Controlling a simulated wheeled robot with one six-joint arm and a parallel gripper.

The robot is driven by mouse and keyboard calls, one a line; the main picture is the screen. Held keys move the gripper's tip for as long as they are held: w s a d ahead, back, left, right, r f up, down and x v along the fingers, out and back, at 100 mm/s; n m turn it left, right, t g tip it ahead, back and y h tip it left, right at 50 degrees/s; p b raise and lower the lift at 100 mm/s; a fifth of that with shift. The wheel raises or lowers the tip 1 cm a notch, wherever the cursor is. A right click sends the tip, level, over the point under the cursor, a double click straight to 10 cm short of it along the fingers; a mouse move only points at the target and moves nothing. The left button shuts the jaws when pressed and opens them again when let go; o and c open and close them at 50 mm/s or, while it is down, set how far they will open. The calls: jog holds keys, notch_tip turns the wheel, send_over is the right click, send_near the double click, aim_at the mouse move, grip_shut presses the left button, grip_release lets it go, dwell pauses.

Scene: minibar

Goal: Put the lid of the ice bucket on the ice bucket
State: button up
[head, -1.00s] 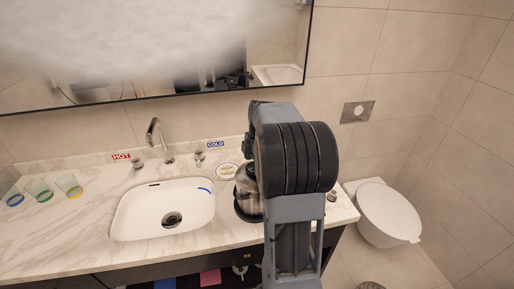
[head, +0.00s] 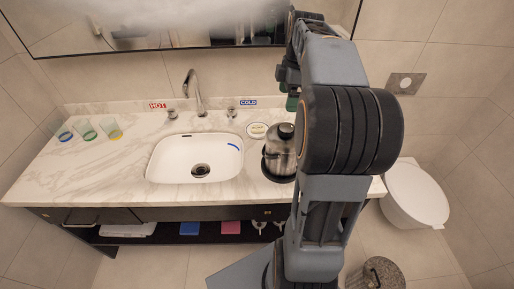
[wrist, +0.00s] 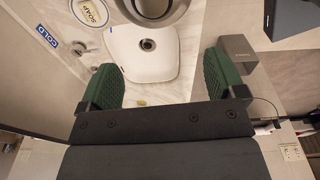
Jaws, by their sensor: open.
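A shiny metal vessel (head: 281,156), apparently the ice bucket, stands upright on a dark round base (head: 264,171) right of the sink. A dark knobbed top (head: 286,131) shows on it; I cannot tell whether this is the bucket's lid. In the wrist view a round metal rim (wrist: 153,20) is cut off by the top edge, above the sink. My gripper (wrist: 160,78) has its two green-padded fingers wide apart, with nothing held between them. In the head view it is partly hidden by my arm, with a green pad (head: 292,103) higher than the vessel's top.
The sink (head: 195,158) and tap (head: 193,88) are left of the vessel. A round soap dish (head: 257,130) lies close behind it. Several glasses stand at the counter's far left. A mirror (head: 150,20) hangs behind. The toilet (head: 416,195) and a bin (head: 377,274) are right.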

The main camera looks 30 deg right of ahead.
jog(key=s+a+f+m+t, duration=0.1)
jog(key=s+a+f+m, duration=0.2)
jog(key=a, duration=0.3)
jog(key=s+a+f+m+t, duration=0.1)
jog(key=s+a+f+m, duration=0.2)
jog(key=a+m, duration=0.3)
jog(key=s+a+f+m+t+h, duration=0.1)
jog(key=s+a+f+m, duration=0.2)
jog(key=a, duration=0.4)
jog(key=s+m, duration=0.1)
jog(key=s, duration=0.1)
jog(key=shift+s+a+m+t, duration=0.2)
jog(key=shift+s+m+t, duration=0.1)
jog(key=shift+s+t, duration=0.1)
jog(key=shift+r, duration=0.1)
